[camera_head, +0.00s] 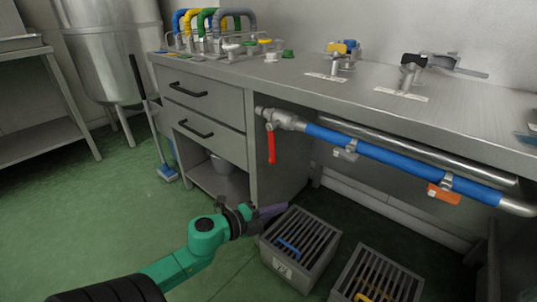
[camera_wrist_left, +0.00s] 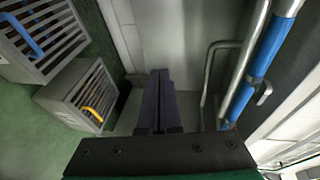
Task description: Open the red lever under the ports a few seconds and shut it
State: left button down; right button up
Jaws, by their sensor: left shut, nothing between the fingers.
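The red lever (camera_head: 271,146) hangs straight down from a metal valve (camera_head: 287,120) at the left end of the blue pipe under the worktop. My left gripper (camera_head: 274,210) is below the lever, apart from it, beside the front-left crate. Its dark purple fingers point right and are shut with nothing between them; they also show in the left wrist view (camera_wrist_left: 158,100). The lever is not visible in the left wrist view. My right gripper is in neither view.
Two slatted grey crates (camera_head: 325,228) (camera_head: 400,262) stand on the green floor under the worktop (camera_head: 300,85). The blue pipe (camera_head: 385,155) carries a grey tag and an orange tag (camera_head: 444,194). A drawer cabinet (camera_head: 205,125) stands left of the lever.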

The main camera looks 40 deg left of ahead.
pick_arm(q)
jog(key=s+a+r+n+t+y, duration=0.1)
jog(key=s+r+n+y, duration=0.25)
jog(key=r+y, duration=0.2)
jog(key=s+r+n+t+y, duration=0.1)
jog(key=s+r+n+y, duration=0.25)
jog(key=r, duration=0.25)
jog(key=p, duration=0.2)
send_near(271, 151)
jog(key=w+d, duration=0.3)
jog(key=d, duration=0.1)
jog(key=w+a, duration=0.1)
jog(key=w+a+b, duration=0.1)
jog(key=w+a, duration=0.1)
jog(key=shift+w+a+f, duration=0.35)
jog(key=shift+a, duration=0.05)
jog(key=shift+w+a, duration=0.15)
jog(key=shift+a, duration=0.05)
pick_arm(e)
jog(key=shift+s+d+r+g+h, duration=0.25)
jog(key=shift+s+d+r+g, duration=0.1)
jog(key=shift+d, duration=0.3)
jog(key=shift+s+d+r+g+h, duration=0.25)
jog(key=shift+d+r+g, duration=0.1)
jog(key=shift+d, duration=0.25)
